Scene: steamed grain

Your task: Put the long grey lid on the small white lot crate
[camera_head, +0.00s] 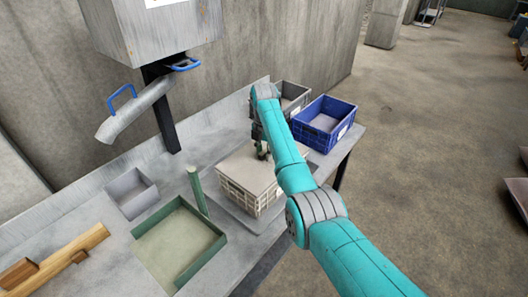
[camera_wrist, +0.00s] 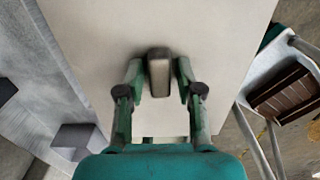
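The small white lot crate (camera_head: 250,197), with lattice sides, stands on the bench in the head view. A pale grey-beige lid (camera_head: 243,168) lies over its top and looks flat; whether it is fully seated I cannot tell. The lid (camera_wrist: 90,30) fills the middle of the wrist view, with a short grey handle (camera_wrist: 159,74) standing on it. My gripper (camera_head: 262,152) is low over the lid. In the wrist view its two fingers (camera_wrist: 160,85) are apart, one on each side of the handle, with a small gap on each side. My arm hides the crate's right part in the head view.
A blue crate (camera_head: 316,137) and a grey crate (camera_head: 296,92) stand behind at the bench's right end. A green-rimmed tray (camera_head: 152,216), a green post (camera_head: 197,190) and a small grey box (camera_head: 131,192) are left of the crate. A metal spout (camera_head: 130,113) hangs at upper left.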

